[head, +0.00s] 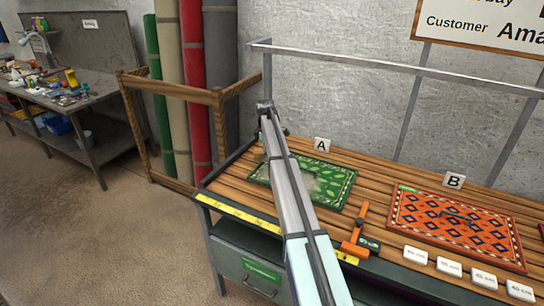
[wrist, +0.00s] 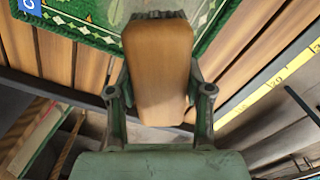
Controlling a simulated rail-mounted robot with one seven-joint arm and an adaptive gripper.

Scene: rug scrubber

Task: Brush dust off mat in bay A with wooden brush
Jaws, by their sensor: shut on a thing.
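The green patterned mat (head: 335,190) lies on the slatted bench by the sign A (head: 322,145). Pale grey dust (head: 312,184) shows near its middle, partly behind my arm. In the wrist view, my gripper (wrist: 158,82) is shut on the wooden brush (wrist: 158,50), a light-brown block with dark bristles at its far end. The brush overlaps the border of the mat (wrist: 210,22) in that view; I cannot tell whether the bristles touch it. Greyish dust (wrist: 115,12) shows just beyond the brush. In the head view, my arm hides the brush and most of the gripper.
An orange tool (head: 356,232) lies right of the green mat. An orange mat (head: 405,222) lies by sign B (head: 454,181), with several white blocks (head: 450,266) in front. Yellow measuring tape (head: 235,208) runs along the front edge. A wooden rack (head: 175,88) with rolled rugs stands left.

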